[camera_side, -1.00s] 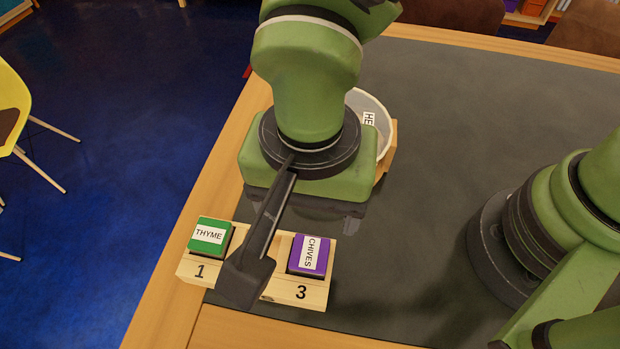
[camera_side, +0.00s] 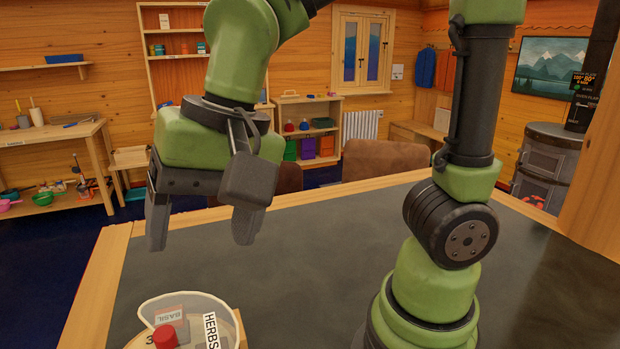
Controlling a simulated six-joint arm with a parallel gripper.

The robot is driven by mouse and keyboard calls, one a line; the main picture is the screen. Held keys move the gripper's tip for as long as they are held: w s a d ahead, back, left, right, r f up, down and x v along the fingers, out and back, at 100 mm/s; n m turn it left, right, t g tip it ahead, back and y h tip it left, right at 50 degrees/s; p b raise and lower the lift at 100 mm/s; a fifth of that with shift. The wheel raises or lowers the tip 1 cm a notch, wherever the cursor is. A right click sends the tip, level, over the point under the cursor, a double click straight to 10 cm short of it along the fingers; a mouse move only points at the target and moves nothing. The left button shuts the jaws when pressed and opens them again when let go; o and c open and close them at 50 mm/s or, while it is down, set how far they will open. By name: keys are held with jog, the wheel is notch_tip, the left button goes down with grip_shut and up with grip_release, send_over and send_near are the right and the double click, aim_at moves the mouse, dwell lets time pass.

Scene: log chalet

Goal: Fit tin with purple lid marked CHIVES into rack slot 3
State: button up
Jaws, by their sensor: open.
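My gripper (camera_side: 201,236) hangs in the air over the left part of the dark table top. Its two fingers point down and are spread wide apart, with nothing between them.
The dark table top (camera_side: 310,270) is clear to the right, up to my arm's base.

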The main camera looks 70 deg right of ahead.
jog(key=s+d+r+n+t, duration=0.2)
jog(key=s+d, duration=0.4)
jog(key=d, duration=0.4)
jog(key=r+t, duration=0.1)
jog(key=t, duration=0.1)
jog(key=shift+s+r+n+t, duration=0.2)
jog(key=shift+r+n+t, duration=0.1)
jog(key=shift+r+n, duration=0.1)
dwell(0.3)
